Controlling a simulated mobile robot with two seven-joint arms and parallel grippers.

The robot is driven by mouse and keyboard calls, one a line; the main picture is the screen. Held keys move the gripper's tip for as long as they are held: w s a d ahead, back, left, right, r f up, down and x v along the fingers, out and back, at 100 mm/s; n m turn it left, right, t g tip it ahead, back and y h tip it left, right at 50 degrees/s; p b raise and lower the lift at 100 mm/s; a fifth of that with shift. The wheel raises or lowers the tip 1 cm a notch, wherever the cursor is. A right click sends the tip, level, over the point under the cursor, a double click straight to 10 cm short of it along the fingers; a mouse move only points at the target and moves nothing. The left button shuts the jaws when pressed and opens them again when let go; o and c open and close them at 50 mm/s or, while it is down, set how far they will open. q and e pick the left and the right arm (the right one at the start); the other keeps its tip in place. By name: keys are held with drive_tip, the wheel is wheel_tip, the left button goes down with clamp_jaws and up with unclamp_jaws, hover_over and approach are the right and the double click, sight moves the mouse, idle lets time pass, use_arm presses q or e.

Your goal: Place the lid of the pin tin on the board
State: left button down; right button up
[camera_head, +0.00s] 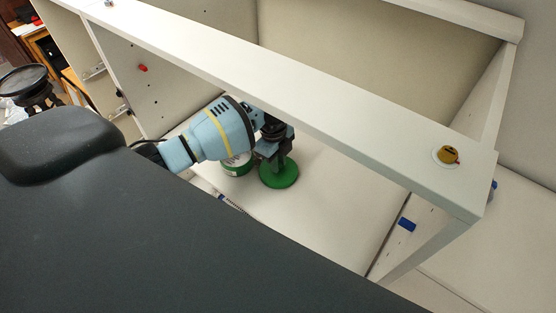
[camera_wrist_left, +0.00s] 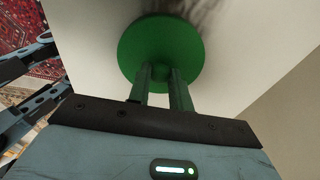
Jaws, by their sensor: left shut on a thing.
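The round green lid (camera_head: 279,173) is at my left gripper (camera_head: 274,150), over the pale flat board (camera_head: 318,205) inside the white frame. In the left wrist view the lid (camera_wrist_left: 160,45) is a flat green disc. My left gripper (camera_wrist_left: 162,76) is shut on its small central knob. I cannot tell whether the lid touches the board or hangs just above it. The green tin (camera_head: 237,165) with a pale label stands just left of the lid, partly hidden by my left arm.
A white beam (camera_head: 300,98) crosses above and behind my left gripper. A small yellow object on a white disc (camera_head: 446,155) sits on its right end. A blue piece (camera_head: 407,224) lies to the right. The board is clear right of the lid.

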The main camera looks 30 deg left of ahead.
use_arm(q)
drive_tip(key=shift+f, duration=0.1)
drive_tip(key=c, duration=1.3)
unclamp_jaws()
drive_tip(key=r, duration=0.4)
drive_tip(key=a+r, duration=0.1)
drive_tip(key=r, duration=0.3)
drive_tip(key=r+p, duration=0.1)
drive_tip(key=r, duration=0.3)
drive_tip(key=shift+w+a, duration=0.1)
drive_tip(key=shift+a, duration=0.1)
